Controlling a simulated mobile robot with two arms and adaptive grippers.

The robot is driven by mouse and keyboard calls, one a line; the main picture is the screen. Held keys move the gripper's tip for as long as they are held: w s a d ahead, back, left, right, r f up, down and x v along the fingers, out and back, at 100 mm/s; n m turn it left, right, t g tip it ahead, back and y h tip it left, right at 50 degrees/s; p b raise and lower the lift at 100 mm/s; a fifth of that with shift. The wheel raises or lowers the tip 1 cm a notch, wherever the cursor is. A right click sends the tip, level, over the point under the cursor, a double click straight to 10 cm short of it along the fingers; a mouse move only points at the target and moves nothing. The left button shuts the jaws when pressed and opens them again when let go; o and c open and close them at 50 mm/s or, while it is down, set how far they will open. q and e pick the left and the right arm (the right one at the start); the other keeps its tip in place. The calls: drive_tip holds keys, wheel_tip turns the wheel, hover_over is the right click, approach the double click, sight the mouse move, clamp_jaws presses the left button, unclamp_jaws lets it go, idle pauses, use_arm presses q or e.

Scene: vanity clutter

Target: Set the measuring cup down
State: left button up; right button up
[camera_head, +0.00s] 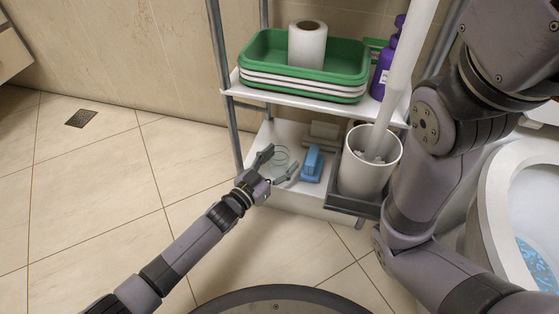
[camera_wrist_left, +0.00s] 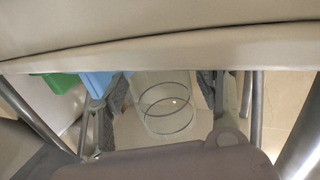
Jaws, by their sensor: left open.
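The measuring cup (camera_head: 281,155) is clear and see-through, with only its thin round outlines showing, and it appears to stand on the lower white shelf (camera_head: 290,200). My left gripper (camera_head: 277,166) is open at the shelf's front left, its fingers spread to either side of the cup. In the left wrist view the cup (camera_wrist_left: 168,110) shows between the two fingers (camera_wrist_left: 165,88), with a visible gap at each side. My right arm shows on the right of the head view, but its gripper is out of sight.
A blue object (camera_head: 313,163) stands just right of the cup. Beyond it a white bin (camera_head: 368,180) stands in a dark tray (camera_head: 346,203). The upper shelf (camera_head: 290,98) hangs over the cup, bearing green and white trays (camera_head: 268,78). A toilet (camera_head: 500,190) is at right. The left floor is clear.

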use_arm(q)
drive_tip(key=shift+s+a+r, duration=0.1)
drive_tip(key=shift+r, duration=0.1)
drive_tip(key=p+v, duration=0.6)
drive_tip(key=v, duration=0.5)
drive_tip(key=shift+s+a+p, duration=0.3)
drive_tip(key=shift+p, duration=0.1)
drive_tip(key=shift+f, duration=0.1)
